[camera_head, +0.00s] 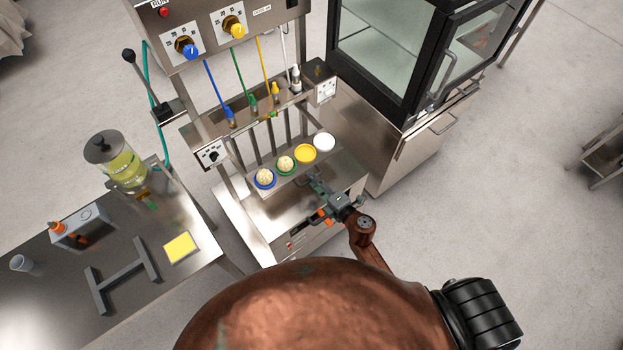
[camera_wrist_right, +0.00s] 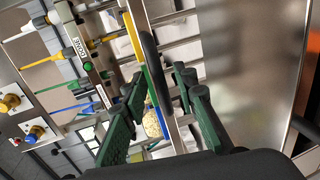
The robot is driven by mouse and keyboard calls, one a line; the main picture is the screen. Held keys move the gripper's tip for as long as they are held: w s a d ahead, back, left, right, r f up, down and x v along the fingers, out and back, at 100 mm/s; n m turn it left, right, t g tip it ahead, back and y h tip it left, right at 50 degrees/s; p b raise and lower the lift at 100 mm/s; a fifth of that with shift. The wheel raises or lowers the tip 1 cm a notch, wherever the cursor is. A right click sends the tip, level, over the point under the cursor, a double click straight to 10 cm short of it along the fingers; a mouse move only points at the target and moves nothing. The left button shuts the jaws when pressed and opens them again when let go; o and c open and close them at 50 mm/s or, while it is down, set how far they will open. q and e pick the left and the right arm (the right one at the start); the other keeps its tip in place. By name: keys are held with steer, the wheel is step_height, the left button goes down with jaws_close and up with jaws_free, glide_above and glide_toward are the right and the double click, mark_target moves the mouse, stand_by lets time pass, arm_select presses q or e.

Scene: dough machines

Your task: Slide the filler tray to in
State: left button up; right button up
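The filler tray (camera_head: 326,160) is a metal shelf with a row of blue, green, yellow and white round holders at the front of the filling machine. The blue holder (camera_head: 264,179) and green holder (camera_head: 286,165) carry pale dough balls. My right gripper (camera_head: 314,181) is at the tray's front edge, below the row. In the right wrist view its green-padded fingers (camera_wrist_right: 158,82) are apart, with a dark bar (camera_wrist_right: 150,62) showing between them. I cannot tell whether they touch it. A dough ball (camera_wrist_right: 152,122) shows beyond the fingers. My left gripper is not in view.
The machine (camera_head: 215,32) has coloured nozzles above the tray. A glass-fronted cabinet (camera_head: 395,60) stands to the right. A side table (camera_head: 60,290) at left holds a jar (camera_head: 120,163), a grey box (camera_head: 82,228) and a yellow pad (camera_head: 180,248). The floor at right is mostly clear.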

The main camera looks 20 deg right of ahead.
steer(key=shift+w+a+f, duration=0.15)
steer(key=shift+w+a, duration=0.1)
steer(key=shift+w, duration=0.4)
steer(key=shift+c, duration=0.7)
jaws_close()
